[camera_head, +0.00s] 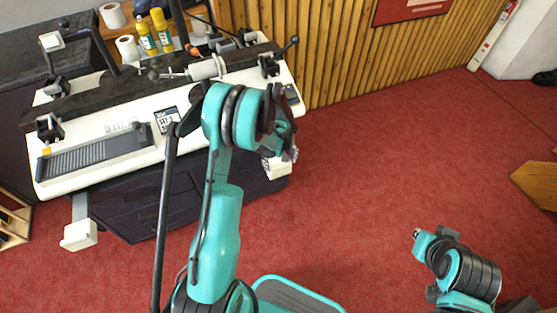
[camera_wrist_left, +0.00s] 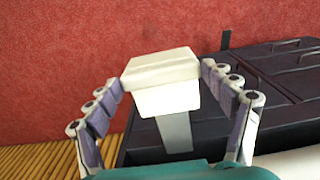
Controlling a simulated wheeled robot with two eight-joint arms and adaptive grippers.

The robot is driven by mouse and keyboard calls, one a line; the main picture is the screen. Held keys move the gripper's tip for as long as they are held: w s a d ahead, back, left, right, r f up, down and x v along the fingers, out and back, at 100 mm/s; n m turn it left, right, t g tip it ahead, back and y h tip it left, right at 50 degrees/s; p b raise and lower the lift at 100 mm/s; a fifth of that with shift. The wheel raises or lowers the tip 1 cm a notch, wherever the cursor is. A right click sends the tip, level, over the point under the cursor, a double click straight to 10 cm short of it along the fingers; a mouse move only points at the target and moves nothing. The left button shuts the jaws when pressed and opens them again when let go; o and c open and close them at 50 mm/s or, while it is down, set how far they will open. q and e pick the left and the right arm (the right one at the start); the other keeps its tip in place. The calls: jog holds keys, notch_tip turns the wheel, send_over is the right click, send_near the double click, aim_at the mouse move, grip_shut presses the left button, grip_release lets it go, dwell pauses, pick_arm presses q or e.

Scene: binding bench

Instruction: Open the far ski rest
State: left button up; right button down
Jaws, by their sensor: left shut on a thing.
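A white block-shaped ski rest (camera_wrist_left: 162,70) on a grey arm (camera_wrist_left: 175,133) sits between the fingers of my left gripper (camera_head: 288,154) in the left wrist view. The fingers press on its two sides. In the head view this ski rest (camera_head: 277,168) is at the right end of the bench, partly hidden by my gripper. The other ski rest (camera_head: 79,236) stands out on its arm at the bench's left front. My right arm is at the lower right, away from the bench; its fingers (camera_head: 418,235) are too small to read.
The white-topped bench (camera_head: 100,125) carries clamps, a vise and a ribbed grey tray (camera_head: 95,153), with dark drawers below. Yellow bottles (camera_head: 160,28) and paper rolls stand behind it. Slatted wood wall (camera_head: 350,60) lies behind.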

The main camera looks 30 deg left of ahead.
pick_arm(q)
jog(key=o, duration=1.6)
notch_tip(320, 180, up, 12)
